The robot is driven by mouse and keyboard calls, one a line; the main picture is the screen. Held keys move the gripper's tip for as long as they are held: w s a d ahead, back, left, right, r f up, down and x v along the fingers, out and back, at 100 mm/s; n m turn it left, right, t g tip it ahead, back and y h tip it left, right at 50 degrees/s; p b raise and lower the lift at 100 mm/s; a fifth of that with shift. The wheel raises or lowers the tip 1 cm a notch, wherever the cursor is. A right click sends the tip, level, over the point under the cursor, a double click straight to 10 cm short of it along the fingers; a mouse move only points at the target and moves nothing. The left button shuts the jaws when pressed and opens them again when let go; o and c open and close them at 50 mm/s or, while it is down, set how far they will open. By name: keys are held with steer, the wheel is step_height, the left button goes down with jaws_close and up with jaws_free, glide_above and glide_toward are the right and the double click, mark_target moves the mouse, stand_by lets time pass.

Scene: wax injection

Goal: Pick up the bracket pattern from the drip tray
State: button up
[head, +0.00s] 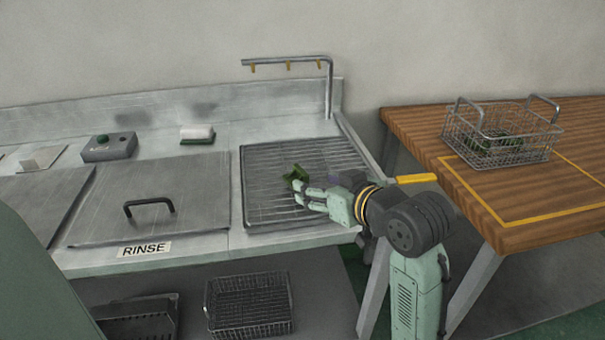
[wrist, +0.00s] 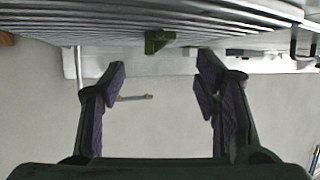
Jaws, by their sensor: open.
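The green bracket pattern (head: 297,173) lies on the ridged metal drip tray (head: 262,205) in the head view. It also shows in the wrist view (wrist: 157,41), at the edge of the slatted tray (wrist: 230,22), between and beyond my fingers. My gripper (head: 303,194) is just in front of the pattern, low over the tray. In the wrist view my gripper (wrist: 162,78) has its two fingers wide apart with nothing between them. In the head view the fingers come close to the pattern's lower edge; I cannot tell whether they touch it.
A bent pipe with yellow nozzles (head: 288,62) stands behind the tray. The lidded RINSE tank (head: 150,195) is to the left. A wire basket with green pieces (head: 502,132) sits on the wooden table (head: 415,125) at right. An empty basket (head: 250,305) is below.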

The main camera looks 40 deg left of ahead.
mark_target(304, 179)
steer(key=p+x, duration=0.1)
steer(key=x, duration=0.5)
steer(key=shift+w+a+p, duration=0.15)
steer(key=shift+a+p, duration=0.15)
steer(key=shift+p, duration=0.05)
steer(key=shift+c, duration=0.2)
steer(key=c, duration=1.1)
